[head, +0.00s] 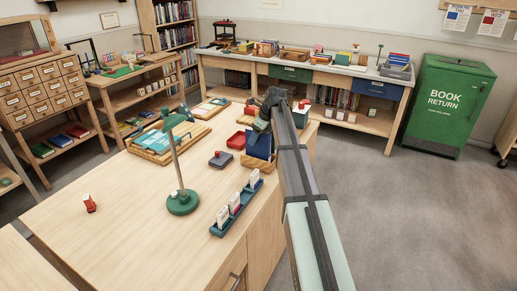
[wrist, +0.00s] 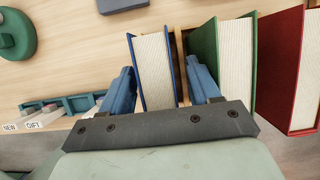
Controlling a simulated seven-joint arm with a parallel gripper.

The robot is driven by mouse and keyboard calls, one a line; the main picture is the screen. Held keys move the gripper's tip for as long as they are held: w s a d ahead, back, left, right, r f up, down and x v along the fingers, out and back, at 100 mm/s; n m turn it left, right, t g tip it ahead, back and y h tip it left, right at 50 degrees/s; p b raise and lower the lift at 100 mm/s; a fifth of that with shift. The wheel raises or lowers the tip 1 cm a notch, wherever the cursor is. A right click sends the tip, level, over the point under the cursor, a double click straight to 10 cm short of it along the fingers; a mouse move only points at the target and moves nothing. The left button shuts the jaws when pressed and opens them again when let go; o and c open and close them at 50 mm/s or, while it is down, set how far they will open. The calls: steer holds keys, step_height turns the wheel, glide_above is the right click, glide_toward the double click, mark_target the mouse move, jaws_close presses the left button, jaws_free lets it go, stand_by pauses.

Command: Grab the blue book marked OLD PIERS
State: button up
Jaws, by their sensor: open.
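A blue book (wrist: 155,72) stands in the wrist view with its cream page edges toward the camera; no title is readable. In the head view a blue book (head: 259,144) shows at the desk's right side, below my gripper (head: 264,116). In the wrist view my gripper (wrist: 160,68) is open, with one blue finger on each side of the blue book. A gap shows between the left finger and the book. The right finger is close to the book, beside a green book (wrist: 235,60); contact cannot be told.
A red book (wrist: 288,70) stands right of the green one. A blue card tray (head: 237,206) and a green lamp (head: 182,201) stand nearby on the desk. A small dark block (head: 221,159) lies left of the books. The desk's front left is mostly clear.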

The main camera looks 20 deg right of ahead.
steer(key=shift+f, duration=0.25)
stand_by(0.3)
jaws_close()
stand_by(0.6)
